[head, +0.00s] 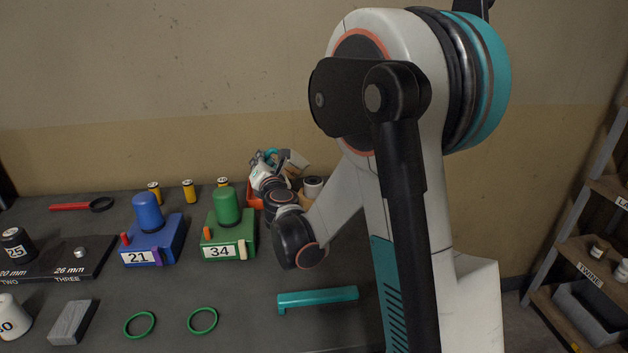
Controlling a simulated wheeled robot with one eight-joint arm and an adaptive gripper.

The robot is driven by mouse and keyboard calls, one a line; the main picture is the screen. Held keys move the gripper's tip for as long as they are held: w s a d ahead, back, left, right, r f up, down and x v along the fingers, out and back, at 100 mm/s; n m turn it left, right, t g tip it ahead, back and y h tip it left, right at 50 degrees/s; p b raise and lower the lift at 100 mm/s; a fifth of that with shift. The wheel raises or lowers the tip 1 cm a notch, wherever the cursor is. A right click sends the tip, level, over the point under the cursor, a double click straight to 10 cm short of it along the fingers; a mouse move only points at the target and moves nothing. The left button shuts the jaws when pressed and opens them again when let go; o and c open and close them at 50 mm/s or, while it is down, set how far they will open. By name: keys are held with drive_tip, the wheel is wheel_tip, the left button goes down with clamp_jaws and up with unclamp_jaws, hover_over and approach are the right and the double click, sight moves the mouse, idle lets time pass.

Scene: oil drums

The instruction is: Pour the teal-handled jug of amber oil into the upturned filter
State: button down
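I cannot make out a teal-handled jug of amber oil or a filter for certain. A teal bar with a short bent end (318,298) lies on the dark bench, with no jug body visible at it. A small white cylinder with a dark top (312,186) stands at the back, beside my wrist; I cannot tell whether it is the filter. My arm bends down and then reaches back over the bench. My gripper (270,160) is small and mixed with clutter by an orange-red bin; its fingers and any hold are unclear.
A blue unit marked 21 (150,236) and a green unit marked 34 (228,232) stand mid-bench. Several yellow-black cylinders (189,191) stand behind. Two green rings (202,320) and a grey block (73,322) lie in front. Shelving (575,250) is at right.

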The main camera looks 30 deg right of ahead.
drive_tip(key=shift+s+d+r+m+p, duration=0.1)
drive_tip(key=shift+d+r+m+p, duration=0.25)
drive_tip(key=shift+m, duration=0.35)
drive_tip(key=shift+s+d+r+m+p, duration=0.1)
drive_tip(key=shift+d+m+p, duration=0.25)
drive_tip(key=shift+m, duration=0.35)
idle(2.2)
drive_tip(key=shift+d+r+m+p, duration=0.4)
drive_tip(key=shift+r+m, duration=0.1)
drive_tip(key=shift+m, duration=0.1)
idle(2.1)
